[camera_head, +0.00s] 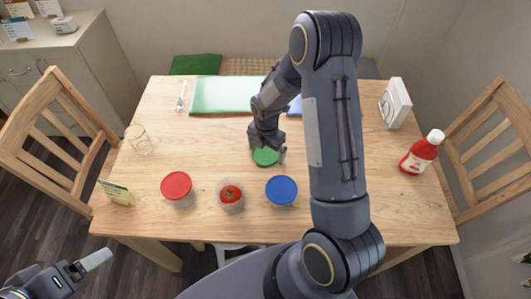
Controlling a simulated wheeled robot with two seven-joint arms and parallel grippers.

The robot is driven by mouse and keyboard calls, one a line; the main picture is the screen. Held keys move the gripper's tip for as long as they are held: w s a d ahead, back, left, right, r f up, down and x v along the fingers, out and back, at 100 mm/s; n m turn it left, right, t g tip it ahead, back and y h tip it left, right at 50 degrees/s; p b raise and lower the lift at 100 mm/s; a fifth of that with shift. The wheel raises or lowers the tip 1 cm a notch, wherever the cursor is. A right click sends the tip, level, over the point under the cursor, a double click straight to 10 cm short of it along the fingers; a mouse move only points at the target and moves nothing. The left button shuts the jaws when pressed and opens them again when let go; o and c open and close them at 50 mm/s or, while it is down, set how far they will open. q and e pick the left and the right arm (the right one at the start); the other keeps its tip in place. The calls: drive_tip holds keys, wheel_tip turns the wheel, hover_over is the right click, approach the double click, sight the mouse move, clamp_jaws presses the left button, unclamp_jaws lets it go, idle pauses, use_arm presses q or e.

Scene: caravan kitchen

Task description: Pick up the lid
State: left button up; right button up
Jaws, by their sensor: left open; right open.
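An open tub (229,195) with red content stands nearer the front edge, between a tub with a red lid (176,185) and one with a blue lid (281,190). My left gripper (84,267) is open and empty at the lower left, off the table.
Chairs stand at both sides. My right arm hides the table's middle right.

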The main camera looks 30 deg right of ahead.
drive_tip(key=c, duration=0.9)
drive_tip(key=shift+o, duration=0.2)
